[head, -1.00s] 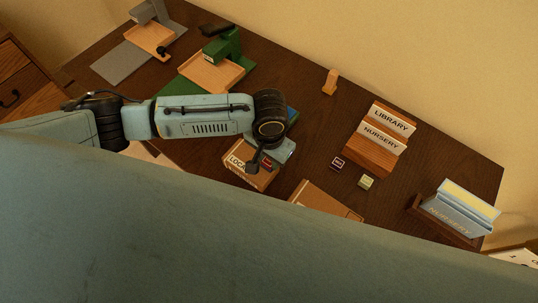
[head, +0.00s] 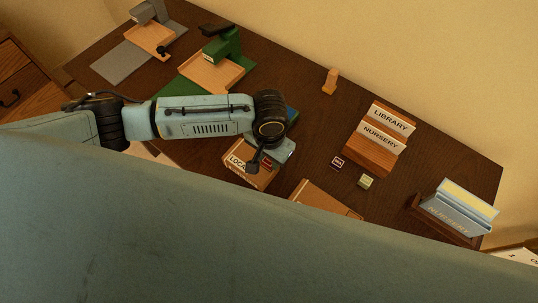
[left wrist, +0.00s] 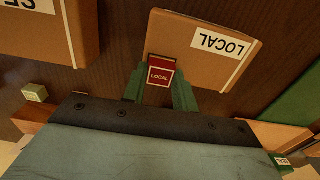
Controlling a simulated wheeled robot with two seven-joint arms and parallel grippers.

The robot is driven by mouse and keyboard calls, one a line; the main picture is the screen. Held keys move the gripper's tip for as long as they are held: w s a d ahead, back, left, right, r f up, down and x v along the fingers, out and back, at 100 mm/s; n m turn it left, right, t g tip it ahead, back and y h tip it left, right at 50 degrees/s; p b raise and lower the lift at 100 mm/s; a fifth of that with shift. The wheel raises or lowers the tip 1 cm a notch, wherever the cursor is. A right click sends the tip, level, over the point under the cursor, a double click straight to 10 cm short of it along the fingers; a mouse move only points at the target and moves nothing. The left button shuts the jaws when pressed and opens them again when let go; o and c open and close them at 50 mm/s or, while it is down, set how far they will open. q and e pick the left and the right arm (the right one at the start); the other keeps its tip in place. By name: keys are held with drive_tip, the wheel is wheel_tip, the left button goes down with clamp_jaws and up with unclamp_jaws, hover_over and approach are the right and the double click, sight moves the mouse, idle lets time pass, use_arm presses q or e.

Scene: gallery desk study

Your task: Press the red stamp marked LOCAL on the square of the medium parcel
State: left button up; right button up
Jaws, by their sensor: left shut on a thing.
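My left gripper (left wrist: 159,90) is shut on the red stamp (left wrist: 160,75), whose top reads LOCAL. A brown parcel (left wrist: 205,62) with a white LOCAL label lies just below and beyond the stamp in the left wrist view. The same parcel (head: 250,178) shows in the head view, partly hidden by my left gripper (head: 262,160). The stamp overlaps the parcel's near edge in the wrist view; I cannot tell whether they touch. No square shows on the parcel. A second brown parcel (head: 325,197) lies to the right. My right gripper is not in view.
A dark stamp (head: 337,162) and a pale green stamp (head: 366,181) stand right of the parcels. Behind them is a wooden sign holder (head: 370,157); a grey-blue holder (head: 460,207) is at the right. A green press (head: 225,45) and a grey press (head: 150,12) stand at the back left.

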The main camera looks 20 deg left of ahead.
use_arm(q)
drive_tip(key=shift+s+f+p, duration=0.15)
drive_tip(key=shift+f+p, duration=0.05)
drive_tip(key=shift+p, duration=0.15)
idle(1.4)
drive_tip(key=o, duration=0.9)
drive_tip(key=shift+o, duration=0.2)
drive_tip(key=shift+r, duration=0.1)
wheel_tip(320, 180, up, 13)
drive_tip(key=p, duration=0.2)
drive_tip(key=shift+r, duration=0.2)
